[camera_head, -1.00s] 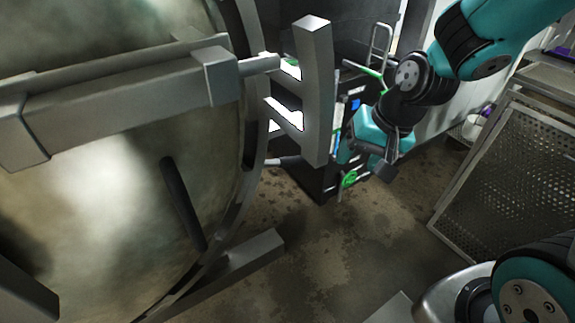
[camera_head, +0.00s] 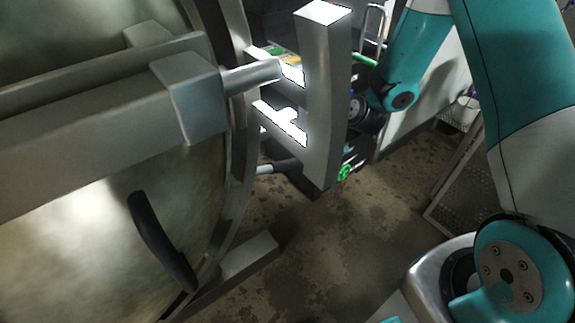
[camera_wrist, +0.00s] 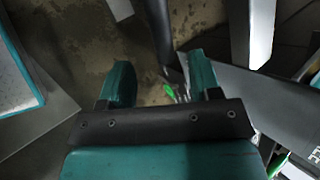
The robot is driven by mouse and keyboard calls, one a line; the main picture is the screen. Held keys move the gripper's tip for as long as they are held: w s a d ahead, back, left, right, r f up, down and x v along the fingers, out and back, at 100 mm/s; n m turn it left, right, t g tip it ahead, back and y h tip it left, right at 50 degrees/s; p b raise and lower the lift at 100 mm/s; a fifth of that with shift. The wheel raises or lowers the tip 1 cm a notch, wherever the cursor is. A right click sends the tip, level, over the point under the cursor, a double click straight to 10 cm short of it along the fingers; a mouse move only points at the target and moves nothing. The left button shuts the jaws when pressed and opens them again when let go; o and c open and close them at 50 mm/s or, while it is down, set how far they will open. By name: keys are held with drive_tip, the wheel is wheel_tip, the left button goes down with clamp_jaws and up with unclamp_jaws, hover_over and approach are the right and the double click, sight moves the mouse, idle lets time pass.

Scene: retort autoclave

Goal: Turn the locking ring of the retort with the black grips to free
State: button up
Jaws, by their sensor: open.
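The retort (camera_head: 90,170) fills the left of the head view, a big domed metal door with a curved locking ring (camera_head: 238,150) at its edge. A curved black grip (camera_head: 160,240) stands out at the lower door. Another dark grip (camera_head: 280,166) juts right from the ring, below a grey bracket. In the wrist view my gripper (camera_wrist: 160,84) is open and empty. A dark bar (camera_wrist: 160,36), apparently a grip, points down toward the gap between the fingers; contact is not clear. In the head view the bracket hides my gripper.
The thick grey upright bracket (camera_head: 326,100) stands between the ring and my arm; a pale post (camera_wrist: 250,30) shows close by in the wrist view. A perforated metal panel (camera_head: 455,185) stands at the right. Stained floor (camera_head: 340,240) lies open below.

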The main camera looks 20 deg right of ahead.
sight(290, 163)
drive_tip(key=b+x, duration=0.1)
drive_tip(key=x, duration=0.9)
drive_tip(key=shift+a+f, duration=0.1)
drive_tip(key=shift+c, duration=0.2)
clamp_jaws()
